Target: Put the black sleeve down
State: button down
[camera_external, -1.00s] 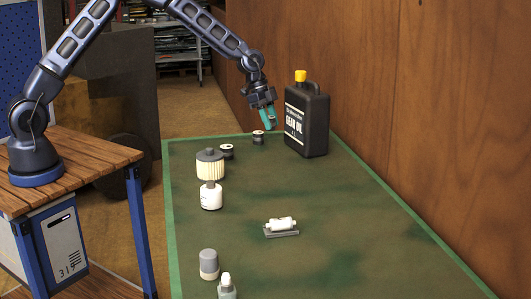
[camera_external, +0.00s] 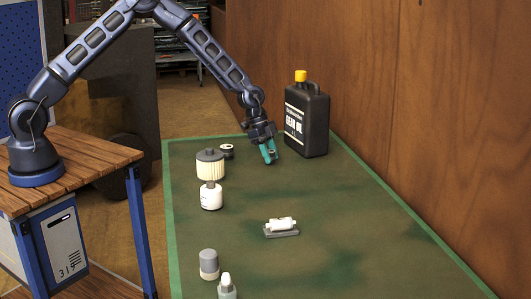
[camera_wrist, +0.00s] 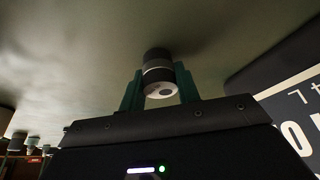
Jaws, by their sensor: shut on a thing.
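My gripper (camera_external: 269,151) is low over the green mat, left of the gear oil jug. In the wrist view its two green fingers (camera_wrist: 160,90) are shut on the black sleeve (camera_wrist: 158,57), a short dark cylinder with a pale band and a light end face with a dark spot. In the external view I cannot make out the held sleeve behind the fingers. I cannot tell whether it touches the mat. Another dark spool-like piece (camera_external: 227,151) with a pale band stands on the mat to the left of my gripper.
The black gear oil jug (camera_external: 307,120) with a yellow cap stands close on the right. A white part on a grey block (camera_external: 281,228) lies nearer. The mat (camera_external: 330,195) is clear to the front right.

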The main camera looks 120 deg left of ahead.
jog(key=c, duration=1)
grip_release()
